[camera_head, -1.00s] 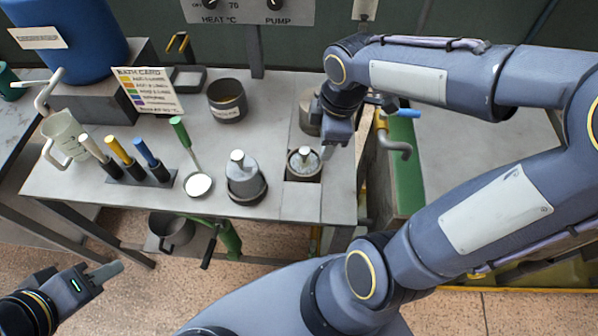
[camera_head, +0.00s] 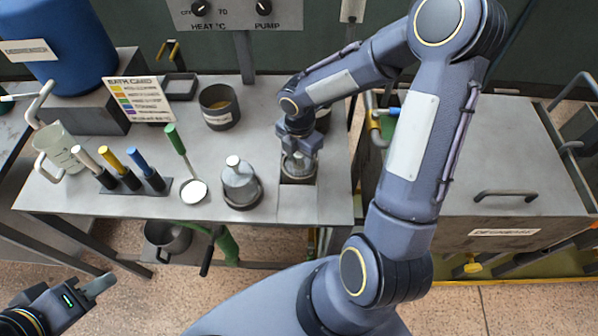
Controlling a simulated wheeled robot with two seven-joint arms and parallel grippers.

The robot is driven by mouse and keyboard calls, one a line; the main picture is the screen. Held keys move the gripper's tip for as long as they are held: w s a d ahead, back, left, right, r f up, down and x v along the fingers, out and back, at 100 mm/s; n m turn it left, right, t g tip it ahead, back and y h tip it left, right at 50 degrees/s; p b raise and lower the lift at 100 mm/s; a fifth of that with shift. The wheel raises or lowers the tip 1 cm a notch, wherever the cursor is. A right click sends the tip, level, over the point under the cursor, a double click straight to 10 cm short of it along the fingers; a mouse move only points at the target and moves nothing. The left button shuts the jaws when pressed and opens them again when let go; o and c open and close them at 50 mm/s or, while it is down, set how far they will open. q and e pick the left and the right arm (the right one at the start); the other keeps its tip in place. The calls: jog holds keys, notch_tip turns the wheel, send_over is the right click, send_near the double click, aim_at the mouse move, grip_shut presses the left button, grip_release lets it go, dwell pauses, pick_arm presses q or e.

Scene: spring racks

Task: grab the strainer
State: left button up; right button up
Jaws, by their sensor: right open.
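A long-handled tool with a green grip and a round pale head, which looks like the strainer (camera_head: 194,190), lies on the grey table left of centre. A knobbed metal pot (camera_head: 240,185) stands right of it. A second knobbed metal item (camera_head: 299,174) sits in a square recess further right. My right gripper (camera_head: 299,153) is open and points down directly over this second item. Its fingers are at the knob; I cannot tell whether they touch it. My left gripper (camera_head: 98,287) hangs low at the bottom left, away from the table; its finger gap cannot be made out.
Several coloured-handled tools stand in a rack (camera_head: 140,186) beside a clear jug (camera_head: 62,147). A dark pot (camera_head: 219,106) and a card (camera_head: 139,100) stand behind. A blue drum (camera_head: 60,45) is at the back left. A lidded tank (camera_head: 490,150) stands on the right.

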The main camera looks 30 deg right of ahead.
jog(key=shift+f, duration=0.2)
jog(key=c, duration=1.1)
grip_shut()
jog(key=shift+r, duration=0.1)
